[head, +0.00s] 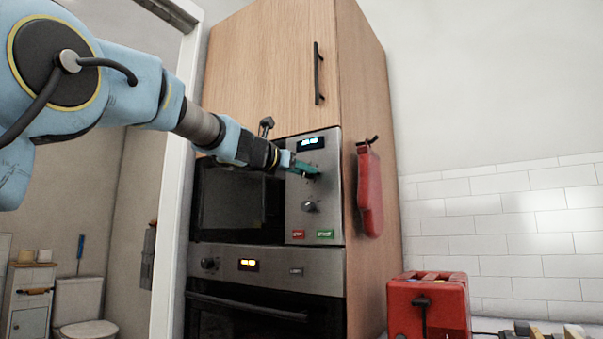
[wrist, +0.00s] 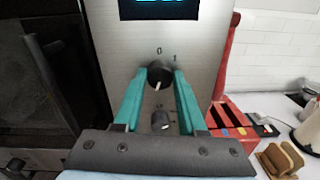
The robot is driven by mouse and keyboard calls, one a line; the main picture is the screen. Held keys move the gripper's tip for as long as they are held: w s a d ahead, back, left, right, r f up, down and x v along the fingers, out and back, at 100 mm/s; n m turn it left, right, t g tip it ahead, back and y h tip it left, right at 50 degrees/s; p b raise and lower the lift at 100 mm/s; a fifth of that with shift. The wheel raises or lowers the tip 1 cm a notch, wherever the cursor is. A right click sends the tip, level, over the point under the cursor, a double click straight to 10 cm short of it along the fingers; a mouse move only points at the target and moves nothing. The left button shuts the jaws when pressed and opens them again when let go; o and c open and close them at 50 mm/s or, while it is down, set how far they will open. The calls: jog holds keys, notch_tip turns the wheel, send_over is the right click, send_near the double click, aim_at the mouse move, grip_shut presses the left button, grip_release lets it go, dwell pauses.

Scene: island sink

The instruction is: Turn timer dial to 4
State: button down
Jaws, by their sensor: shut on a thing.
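The control panel of the microwave (head: 295,218) has an upper dark dial with the figures 0 and 1 printed by it in the wrist view. This dial (wrist: 159,76) has a pale mark on its face that points roughly downward. My gripper (head: 304,169) reaches the panel from the left in the head view and mostly hides the dial there. In the wrist view, its two teal fingers (wrist: 160,72) are shut on the dial, one on each side. A second, lower knob (head: 310,206) is free; it also shows between the fingers in the wrist view (wrist: 160,119).
A lit display (head: 311,143) sits above the dial; red (head: 298,234) and green (head: 325,234) buttons are below. An oven (head: 265,285) is underneath. A red mitt (head: 369,190) hangs on the cabinet side, and a red toaster (head: 428,303) stands at right.

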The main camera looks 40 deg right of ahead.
jog(key=shift+f, duration=0.1)
dwell(0.4)
jog(key=shift+c, duration=2.4)
grip_release()
jog(key=b+v, duration=0.2)
jog(key=v, duration=0.8)
jog(key=shift+a+b, duration=0.35)
jog(key=shift+b, duration=0.05)
jog(key=shift+s, duration=0.1)
